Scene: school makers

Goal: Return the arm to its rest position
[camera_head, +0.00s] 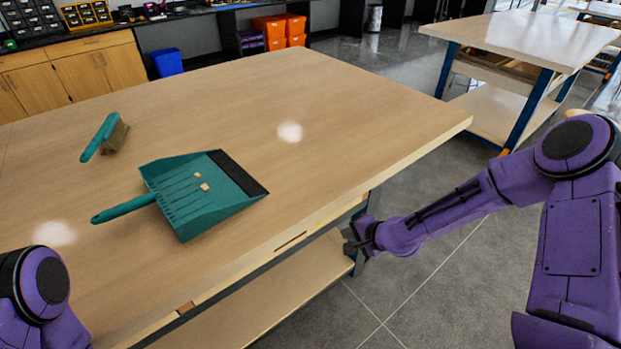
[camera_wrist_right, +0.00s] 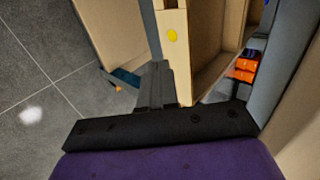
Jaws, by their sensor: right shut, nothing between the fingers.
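My right arm (camera_head: 460,208) is purple and reaches in from the right of the head view. Its gripper (camera_head: 350,248) hangs beside the near right edge of the wooden table, below the top and off the surface. In the right wrist view the dark fingers (camera_wrist_right: 156,85) are together with nothing between them, close to the table's wooden frame. My left arm shows only as a purple joint (camera_head: 40,285) at the lower left of the head view; its gripper is out of view.
On the table (camera_head: 330,90) lie a teal dustpan (camera_head: 205,195) with small light pieces in it and a teal brush (camera_head: 105,138). A second workbench (camera_head: 530,35) stands at the back right. Grey floor (camera_head: 420,270) is open below my right arm. Orange bins (camera_head: 275,28) stand far back.

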